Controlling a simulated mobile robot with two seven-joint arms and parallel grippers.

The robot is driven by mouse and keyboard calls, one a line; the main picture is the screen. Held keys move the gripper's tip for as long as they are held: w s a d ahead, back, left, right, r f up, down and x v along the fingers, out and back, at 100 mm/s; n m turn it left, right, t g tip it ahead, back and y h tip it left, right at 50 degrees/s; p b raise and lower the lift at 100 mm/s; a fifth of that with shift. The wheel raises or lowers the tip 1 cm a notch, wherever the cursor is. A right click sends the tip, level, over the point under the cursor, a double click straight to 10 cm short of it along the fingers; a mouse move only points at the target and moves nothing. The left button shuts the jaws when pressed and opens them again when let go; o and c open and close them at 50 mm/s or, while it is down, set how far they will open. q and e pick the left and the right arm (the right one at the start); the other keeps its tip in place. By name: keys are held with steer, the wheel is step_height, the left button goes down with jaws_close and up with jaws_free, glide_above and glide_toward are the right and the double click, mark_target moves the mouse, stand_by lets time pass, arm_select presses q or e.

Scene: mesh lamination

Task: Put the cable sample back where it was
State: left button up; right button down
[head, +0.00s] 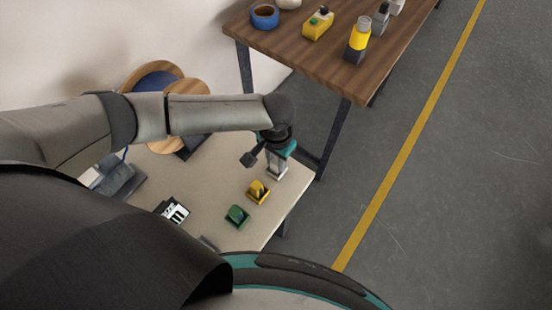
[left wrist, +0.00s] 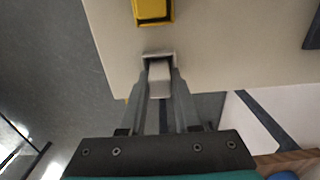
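A pale grey-white block, which looks like the cable sample (left wrist: 160,78), is between the fingers of my left gripper (left wrist: 161,88) in the left wrist view. The fingers lie close against both its sides. It is at a small grey holder (left wrist: 158,55) near the table's edge; whether it is fully seated cannot be told. In the head view my left gripper (head: 278,158) points down over this holder (head: 276,173) at the table's far right corner. A yellow holder (head: 257,191) and a green holder (head: 237,215) stand in a row with it. My right gripper is not in view.
The beige table (head: 205,190) also bears a black-and-white item (head: 174,211) and a grey device (head: 118,178). A wooden cable spool (head: 185,87) is behind my left arm. A brown workbench (head: 310,55) with tape, yellow tools and bottles stands beyond. Open floor lies to the right.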

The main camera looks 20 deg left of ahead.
mark_target(276, 161)
arm_select(q)
steer(key=o, duration=0.5)
steer(key=shift+c, duration=0.2)
step_height(276, 161, up, 12)
steer(key=p, duration=0.2)
steer(key=shift+r, duration=0.15)
